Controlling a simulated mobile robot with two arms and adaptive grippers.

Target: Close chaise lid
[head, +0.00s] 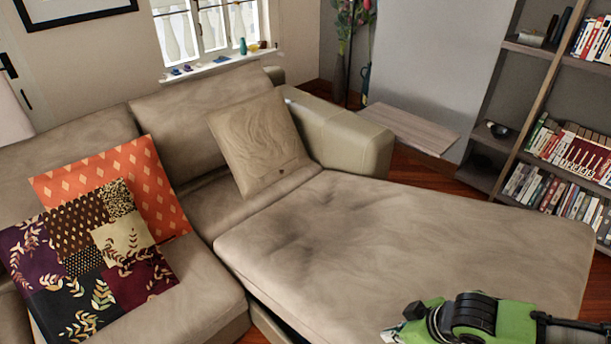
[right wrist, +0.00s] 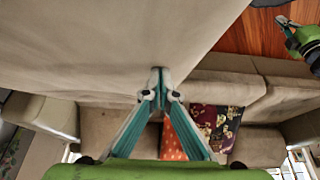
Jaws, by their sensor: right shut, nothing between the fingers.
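The chaise lid (head: 400,230) is the long beige cushion top at the centre right of the head view. A dark gap shows under its near left edge, so it looks partly raised; how far is hard to tell. My right gripper (head: 392,333) is at the lid's near side, low in the head view. In the right wrist view its fingers (right wrist: 158,78) are shut and empty, close to a broad beige surface (right wrist: 80,40), probably the lid. Contact cannot be told. A green and black gripper, apparently my left (right wrist: 284,22), shows at that view's upper right; its jaws are unclear.
The sofa carries an orange cushion (head: 160,195), a patchwork cushion (head: 85,260) and a beige pillow (head: 262,145). A sofa arm (head: 340,135) borders the chaise's far end. A bookshelf (head: 535,85) stands at right. Wooden floor shows between bookshelf and chaise.

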